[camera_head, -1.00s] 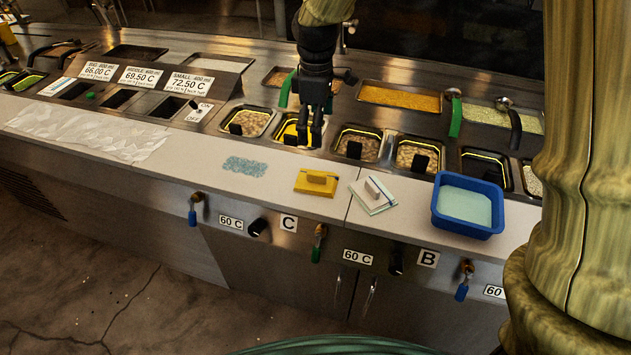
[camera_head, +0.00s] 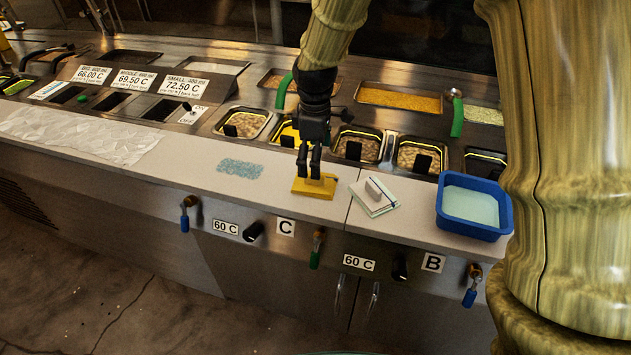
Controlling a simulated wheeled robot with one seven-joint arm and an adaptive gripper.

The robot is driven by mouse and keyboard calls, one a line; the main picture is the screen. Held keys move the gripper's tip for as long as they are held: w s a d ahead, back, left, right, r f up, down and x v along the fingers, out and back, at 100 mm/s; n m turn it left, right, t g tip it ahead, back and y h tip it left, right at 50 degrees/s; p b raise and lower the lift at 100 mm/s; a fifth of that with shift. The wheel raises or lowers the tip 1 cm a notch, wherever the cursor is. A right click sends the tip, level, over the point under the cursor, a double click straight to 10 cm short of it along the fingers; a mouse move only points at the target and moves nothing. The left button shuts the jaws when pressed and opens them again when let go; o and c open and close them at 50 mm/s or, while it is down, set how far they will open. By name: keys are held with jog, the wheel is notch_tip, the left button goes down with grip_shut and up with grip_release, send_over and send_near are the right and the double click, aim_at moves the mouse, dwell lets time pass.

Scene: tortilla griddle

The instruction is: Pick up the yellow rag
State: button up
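The yellow rag (camera_head: 327,190) lies on the light counter edge, with a small tan block-like part on top. My gripper (camera_head: 309,175) points down over the rag's left part, its dark fingertips at or just above it. A narrow gap shows between the two fingers. Whether they touch the rag or its raised part cannot be told. The fingers hide part of the rag's left side and of the raised part.
A white-and-green rag (camera_head: 376,203) with a grey block lies just right. A blue tub (camera_head: 478,238) of pale liquid stands further right. A bluish wet patch (camera_head: 241,168) is to the left. Food pans (camera_head: 357,145) line the back. Knobs and valves sit on the front panel.

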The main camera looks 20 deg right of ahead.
jog(key=shift+s+f+p, duration=0.1)
jog(key=shift+f+p, duration=0.75)
jog(key=shift+f, duration=2)
jog(key=shift+s, duration=0.1)
grip_shut()
